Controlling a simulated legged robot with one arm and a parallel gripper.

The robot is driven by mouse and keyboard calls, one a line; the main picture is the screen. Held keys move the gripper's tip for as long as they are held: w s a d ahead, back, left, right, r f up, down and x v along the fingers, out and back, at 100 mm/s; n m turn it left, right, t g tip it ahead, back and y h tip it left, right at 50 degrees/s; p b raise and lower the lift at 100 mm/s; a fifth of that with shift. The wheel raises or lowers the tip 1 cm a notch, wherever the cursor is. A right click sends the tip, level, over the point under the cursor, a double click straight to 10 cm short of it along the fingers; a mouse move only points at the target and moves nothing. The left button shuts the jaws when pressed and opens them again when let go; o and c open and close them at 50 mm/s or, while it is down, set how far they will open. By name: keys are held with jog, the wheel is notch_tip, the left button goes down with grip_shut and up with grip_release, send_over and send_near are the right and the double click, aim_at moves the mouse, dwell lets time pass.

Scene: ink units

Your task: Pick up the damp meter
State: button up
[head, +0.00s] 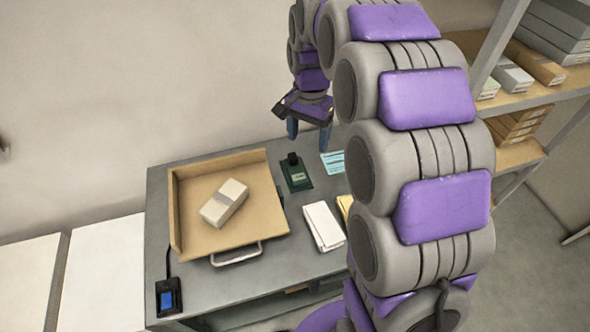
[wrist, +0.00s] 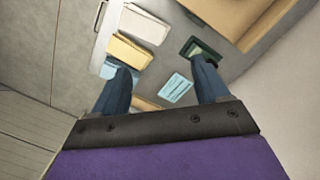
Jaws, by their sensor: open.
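A dark green handheld device with a small pale display and a black top (head: 297,175) lies on the grey table, right of the tray; it looks like the damp meter. In the wrist view a dark green piece (wrist: 203,48) shows beside the right finger, which partly covers it. My gripper (head: 309,133) is open and empty, above the back of the table and apart from the device. In the wrist view its two blue fingers (wrist: 160,70) are spread wide, with a light blue printed card (wrist: 176,87) seen between them.
A tan tray (head: 190,225) holding a pale box (head: 224,203) fills the table's left part. White packets (head: 323,226) and a yellow item (head: 345,207) lie near the device. A corded blue-screen unit (head: 168,297) sits at the front left corner. Shelves (head: 520,95) stand right.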

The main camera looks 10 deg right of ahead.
jog(key=w+f+m, duration=0.4)
jog(key=w+f, duration=0.2)
jog(key=w, duration=0.7)
jog(key=m+t, duration=0.1)
jog(key=m, duration=0.3)
send_over(293, 156)
notch_tip(293, 156, down, 9)
notch_tip(293, 156, down, 12)
jog(key=b, duration=0.2)
jog(key=shift+s+r+b, duration=0.15)
jog(key=shift+b, duration=0.2)
jog(key=shift+w+f+b, duration=0.15)
jog(key=shift+f+b, duration=0.25)
jog(key=shift+f, duration=1.1)
jog(key=shift+w+f+b, duration=0.1)
jog(key=shift+f+b, duration=0.3)
jog(key=shift+f, duration=1.1)
grip_shut()
